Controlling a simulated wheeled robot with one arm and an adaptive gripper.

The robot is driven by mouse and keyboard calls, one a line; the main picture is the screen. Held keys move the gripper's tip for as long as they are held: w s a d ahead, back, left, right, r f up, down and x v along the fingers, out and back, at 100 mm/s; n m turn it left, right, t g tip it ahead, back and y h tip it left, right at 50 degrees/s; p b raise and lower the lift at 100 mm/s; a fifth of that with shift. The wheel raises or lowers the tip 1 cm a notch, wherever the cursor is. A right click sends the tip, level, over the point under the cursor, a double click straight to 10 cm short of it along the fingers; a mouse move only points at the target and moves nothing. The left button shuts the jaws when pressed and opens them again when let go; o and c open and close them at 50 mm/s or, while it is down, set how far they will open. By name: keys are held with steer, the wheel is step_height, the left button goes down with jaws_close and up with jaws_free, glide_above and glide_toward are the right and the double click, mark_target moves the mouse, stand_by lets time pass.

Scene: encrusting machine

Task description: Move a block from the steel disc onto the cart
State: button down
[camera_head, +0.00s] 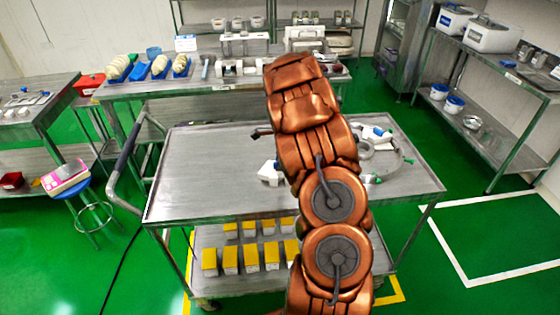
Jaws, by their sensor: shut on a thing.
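My copper-coloured arm (300,120) rises from the bottom edge and stands in front of the cart. My gripper cannot be made out, so whatever it holds is hidden too. The steel cart (205,165) has a flat top and a lower shelf. The left part of its top is bare. Several yellow-and-white blocks (250,258) stand in rows on the lower shelf. No steel disc can be made out for sure. A white piece (269,173) shows at the arm's left edge, over the cart top, and I cannot tell what it belongs to.
White and grey parts with a curved tube (375,150) lie on the cart top's right side. A bench (190,87) with blue trays stands behind. Right shelves (495,75) hold white boxes. Green floor is open at right.

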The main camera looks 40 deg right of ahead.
steer(key=shift+f, duration=0.2)
steer(key=c, duration=1.1)
jaws_free()
steer(key=shift+c, duration=0.2)
step_height(320, 180, up, 11)
steer(key=d+b, duration=0.1)
steer(key=b, duration=0.3)
steer(key=s+a+r+n+g, duration=0.1)
steer(key=s+a+r+n, duration=0.15)
steer(key=a, duration=0.45)
steer(key=s+a+r+n, duration=0.2)
steer(key=a+r+n, duration=0.15)
steer(key=a, duration=0.35)
steer(key=s+a+f+n+g, duration=0.1)
steer(key=s+a+n, duration=1.1)
steer(key=s+a, duration=0.55)
steer(key=s+a+f+n+h, duration=0.1)
steer(key=s+a+f+n, duration=0.2)
steer(key=s+a+n, duration=0.2)
steer(key=s+n, duration=0.2)
steer(key=s, duration=0.2)
steer(key=shift+s+a+f+g, duration=0.15)
steer(key=shift+a+f+g, duration=0.15)
steer(key=shift+a+g, duration=0.1)
